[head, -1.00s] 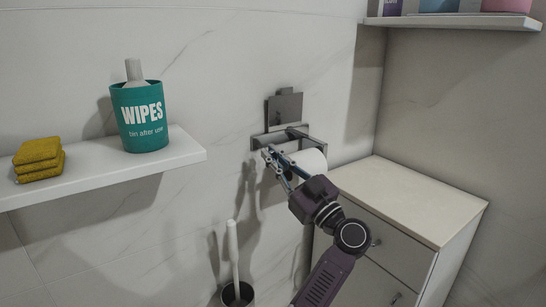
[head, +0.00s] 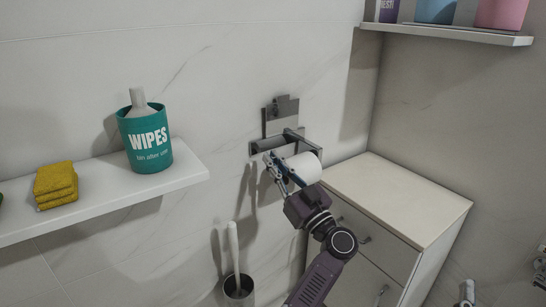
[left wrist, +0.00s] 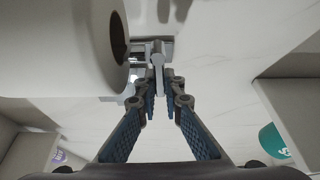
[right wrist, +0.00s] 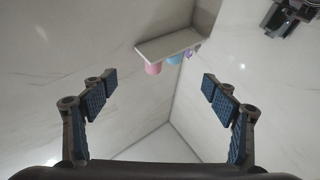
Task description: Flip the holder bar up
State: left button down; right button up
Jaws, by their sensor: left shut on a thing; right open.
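The metal toilet paper holder is on the back wall, with its flap plate (head: 281,115) upright above it. Its holder bar (left wrist: 157,58) shows in the left wrist view as a grey metal piece between the fingertips. My left gripper (head: 277,165) is at the front left end of the holder, beside the white paper roll (head: 304,168). It is shut on the bar; the wrist view (left wrist: 162,88) shows the fingertips close together around it. The fingers hide part of the bar in the head view. My right gripper (right wrist: 158,85) is open and empty, away from the holder.
A shelf (head: 110,205) at left holds a teal wipes cup (head: 146,138) and yellow sponges (head: 56,185). A toilet brush (head: 237,265) stands below the holder. A drawer cabinet (head: 400,200) is close at right, with another shelf (head: 450,35) above.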

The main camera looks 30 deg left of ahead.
pick_arm(q)
jog(key=shift+w+d+m+t+p, duration=0.15)
jog(key=shift+m+t+p, duration=0.3)
jog(key=shift+p, duration=0.5)
pick_arm(e)
notch_tip(320, 180, down, 12)
jog(key=w+d+g+h, duration=0.1)
jog(key=g+h, duration=0.1)
jog(key=g, duration=0.3)
jog(key=shift+w+r+g, duration=0.2)
jog(key=shift+w+g, duration=0.05)
jog(key=shift+g, duration=0.15)
pick_arm(q)
jog(key=c, duration=2)
grip_release()
jog(key=shift+c, duration=0.2)
